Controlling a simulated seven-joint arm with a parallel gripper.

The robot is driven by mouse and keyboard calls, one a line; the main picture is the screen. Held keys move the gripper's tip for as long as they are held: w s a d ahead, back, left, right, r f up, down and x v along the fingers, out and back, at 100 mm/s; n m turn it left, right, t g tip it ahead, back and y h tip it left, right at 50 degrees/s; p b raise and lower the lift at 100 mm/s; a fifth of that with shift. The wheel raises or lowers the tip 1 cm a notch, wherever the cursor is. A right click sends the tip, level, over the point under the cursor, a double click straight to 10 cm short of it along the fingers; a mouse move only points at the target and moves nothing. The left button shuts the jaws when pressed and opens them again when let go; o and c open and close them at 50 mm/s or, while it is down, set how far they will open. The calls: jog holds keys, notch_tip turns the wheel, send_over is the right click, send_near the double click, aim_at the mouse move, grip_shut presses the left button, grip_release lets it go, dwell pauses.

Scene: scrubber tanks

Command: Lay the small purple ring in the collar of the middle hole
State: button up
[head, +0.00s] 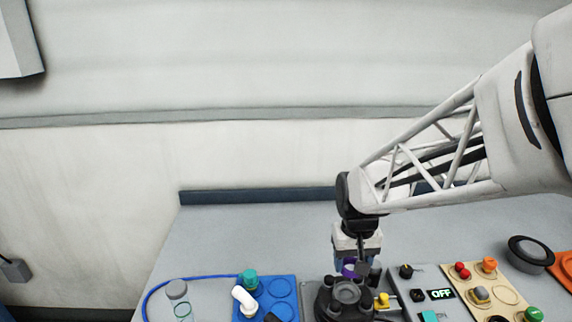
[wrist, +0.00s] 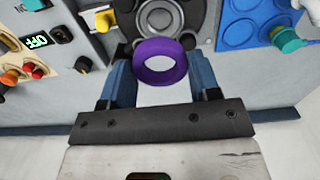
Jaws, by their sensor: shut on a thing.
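My gripper (wrist: 160,80) is shut on the small purple ring (wrist: 160,64), which sits between its two blue fingers in the wrist view. In the head view the purple ring (head: 350,270) shows small at the fingertips, above the dark round housing. The dark housing (head: 326,304) has several round holes and collars; in the wrist view it lies behind the ring (wrist: 203,18). The ring appears held above the housing and apart from it. The ring and gripper hide part of the housing, and I cannot tell which collar is directly below.
A blue tray (head: 249,310) with a teal knob and a white elbow stands left of the housing. A yellow knob (head: 382,300) is close on its right, beside a panel with an OFF display (head: 441,294). Clear table lies behind.

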jog(key=shift+f, duration=2.55)
jog(key=shift+f, duration=1.5)
dwell(1.5)
jog(key=o, duration=1.4)
jog(key=shift+c, duration=0.2)
jog(key=shift+r, duration=0.2)
notch_tip(320, 180, up, 7)
jog(key=shift+f, duration=0.15)
dwell(0.6)
